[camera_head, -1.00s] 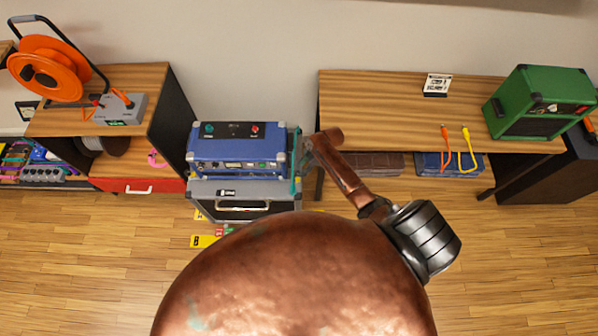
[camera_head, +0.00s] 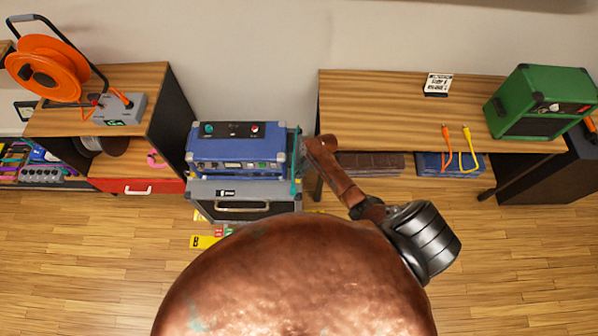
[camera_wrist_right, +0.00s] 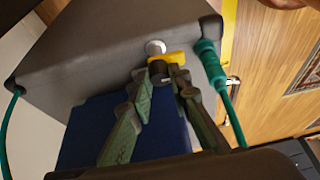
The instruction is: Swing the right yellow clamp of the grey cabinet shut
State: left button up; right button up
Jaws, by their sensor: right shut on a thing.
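The grey cabinet (camera_head: 200,190) stands on the floor in the middle of the head view, under a blue unit. In the right wrist view its grey body (camera_wrist_right: 110,45) fills the upper part. The yellow clamp (camera_wrist_right: 178,58) sits beside a round silver knob, right at the fingertips. My right gripper (camera_wrist_right: 165,80) is shut on the clamp, its two dark green fingers on either side of it. In the head view my right gripper (camera_head: 301,160) is small at the cabinet's right side and the clamp cannot be made out. My left gripper is not in view.
The blue unit (camera_head: 238,150) rests on the cabinet. A teal cable (camera_wrist_right: 208,62) runs close beside the clamp. A wooden table (camera_head: 385,105) stands close to the right, and a shelf with a red drawer (camera_head: 135,187) to the left.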

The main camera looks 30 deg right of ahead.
grip_shut()
